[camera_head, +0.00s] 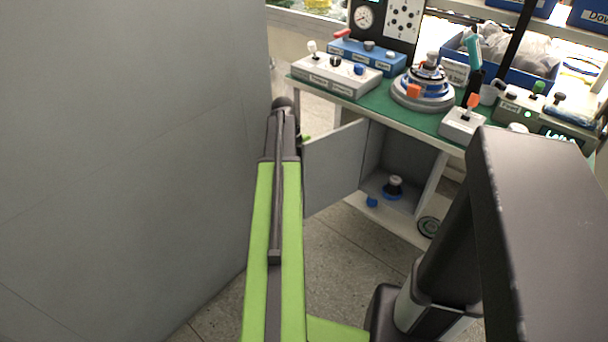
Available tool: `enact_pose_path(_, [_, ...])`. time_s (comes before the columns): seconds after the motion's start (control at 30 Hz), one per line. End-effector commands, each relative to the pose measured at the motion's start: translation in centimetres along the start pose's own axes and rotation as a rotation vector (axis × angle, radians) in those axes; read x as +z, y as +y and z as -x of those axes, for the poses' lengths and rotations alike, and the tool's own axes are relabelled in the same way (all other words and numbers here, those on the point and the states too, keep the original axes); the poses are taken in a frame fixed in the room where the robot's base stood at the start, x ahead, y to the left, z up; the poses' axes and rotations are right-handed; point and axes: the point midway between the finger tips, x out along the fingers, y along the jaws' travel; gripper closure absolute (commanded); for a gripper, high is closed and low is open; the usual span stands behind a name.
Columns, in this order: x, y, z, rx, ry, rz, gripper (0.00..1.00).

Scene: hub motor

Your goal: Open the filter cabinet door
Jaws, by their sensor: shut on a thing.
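The filter cabinet (388,165) stands under the green-topped bench. Its grey door (335,166) stands wide open, swung out to the left, and the inside shows. A dark knob-like part with a blue base (393,187) and a small blue piece (371,201) lie on the cabinet floor. My arm reaches forward at the left of the door. Only a small green part of my gripper (306,139) shows, at the door's free upper edge. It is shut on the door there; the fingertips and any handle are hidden.
A tall grey panel (120,150) fills the left side, close to my arm. The bench (405,116) carries switch boxes, a round motor fixture (424,88) and a blue bin (545,85). Bare floor (350,260) lies in front of the cabinet.

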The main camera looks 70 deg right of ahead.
Motion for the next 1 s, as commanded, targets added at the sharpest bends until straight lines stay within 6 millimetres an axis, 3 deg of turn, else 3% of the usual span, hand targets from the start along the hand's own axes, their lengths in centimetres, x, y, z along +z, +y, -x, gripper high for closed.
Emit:
enact_pose_path(0.1, [0.1, 0.2, 0.1, 0.002, -0.002, 0.005, 0.8])
enact_pose_path(0.47, [0.0, 0.1, 0.8, -0.002, 0.0, 0.004, 0.8])
enact_pose_path(0.67, [-0.2, 0.0, 4.1, -0.002, -0.001, 0.004, 0.8])
enact_pose_path(1.0, [-0.3, 0.0, 12.3, -0.002, -0.001, 0.006, 0.8])
